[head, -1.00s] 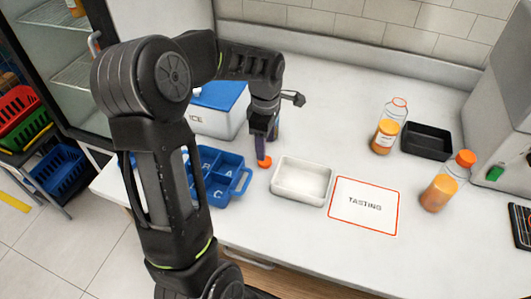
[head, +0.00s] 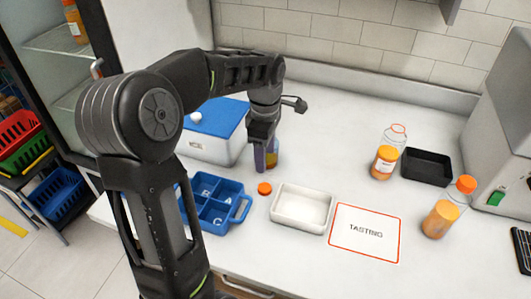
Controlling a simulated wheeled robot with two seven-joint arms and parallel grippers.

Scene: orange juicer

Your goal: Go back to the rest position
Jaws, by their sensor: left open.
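My left arm comes in from the left and reaches over the counter. Its gripper (head: 261,157) points down behind an orange cap (head: 265,188) and is open. The cap lies on the counter between the blue divided crate and the white tray, apart from the gripper. A bottle (head: 273,154) with orange contents stands just behind the gripper and is partly hidden by it. My right gripper is not in view.
A blue divided crate (head: 241,213) and a white tray (head: 327,228) stand in front. A blue-lidded ice box (head: 222,118) is behind my arm. A tasting mat (head: 365,247), juice bottles (head: 440,219), (head: 384,162) and a black tray (head: 427,174) are on the right.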

